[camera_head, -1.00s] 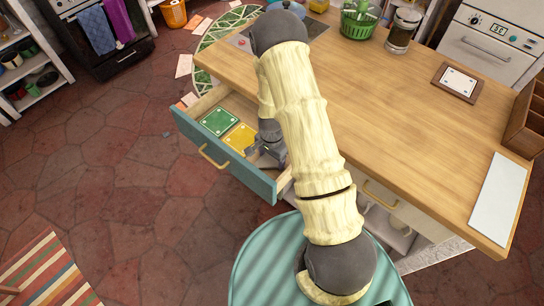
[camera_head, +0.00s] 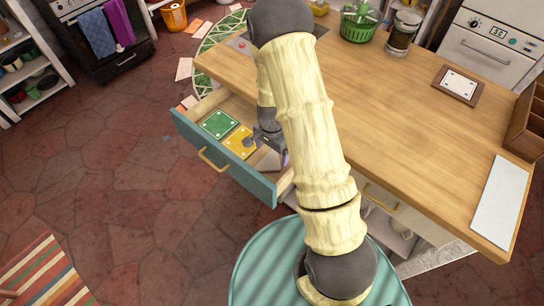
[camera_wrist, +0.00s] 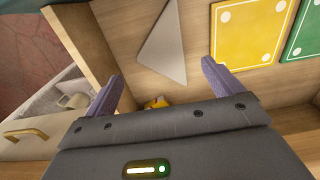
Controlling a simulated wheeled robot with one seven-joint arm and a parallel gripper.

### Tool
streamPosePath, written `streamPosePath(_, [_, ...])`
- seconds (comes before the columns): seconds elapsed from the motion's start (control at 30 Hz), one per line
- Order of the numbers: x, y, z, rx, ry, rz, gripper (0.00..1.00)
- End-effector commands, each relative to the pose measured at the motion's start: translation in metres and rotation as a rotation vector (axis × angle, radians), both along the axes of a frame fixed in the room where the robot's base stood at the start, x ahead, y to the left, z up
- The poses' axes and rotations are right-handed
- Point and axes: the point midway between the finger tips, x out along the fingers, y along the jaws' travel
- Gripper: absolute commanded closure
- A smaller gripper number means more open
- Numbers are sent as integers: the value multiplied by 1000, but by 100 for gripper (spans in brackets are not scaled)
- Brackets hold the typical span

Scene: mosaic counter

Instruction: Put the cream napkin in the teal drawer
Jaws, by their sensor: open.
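The teal drawer (camera_head: 223,165) is pulled open below the counter's left edge. A pale, greyish-cream triangle, which looks like the folded napkin (camera_head: 268,161), lies flat on the drawer floor near its right end. It also shows in the wrist view (camera_wrist: 165,48), beyond my fingertips and clear of them. My gripper (camera_head: 267,149) is over the drawer, open, with nothing between its fingers. In the wrist view, my two purple-grey fingers (camera_wrist: 162,85) are spread wide. My arm hides part of the drawer's right end.
A green square (camera_head: 219,123) and a yellow square (camera_head: 238,140) lie in the drawer beside the napkin. A small yellow-orange thing (camera_wrist: 157,102) shows between my fingers' bases. The wooden counter (camera_head: 400,130) is mostly clear, with a green basket (camera_head: 359,24) at the back.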

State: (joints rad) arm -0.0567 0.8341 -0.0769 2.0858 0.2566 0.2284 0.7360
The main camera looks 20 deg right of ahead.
Motion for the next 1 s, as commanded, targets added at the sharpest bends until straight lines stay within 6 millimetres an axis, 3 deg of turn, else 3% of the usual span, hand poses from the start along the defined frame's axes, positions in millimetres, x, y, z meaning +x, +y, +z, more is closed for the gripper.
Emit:
streamPosePath(0.2, [0, 0, 38, -1, -4, 1, 8])
streamPosePath(0.4, [0, 0, 58, -1, -1, 1, 8])
streamPosePath(1.0, [0, 0, 61, 0, 0, 0, 8])
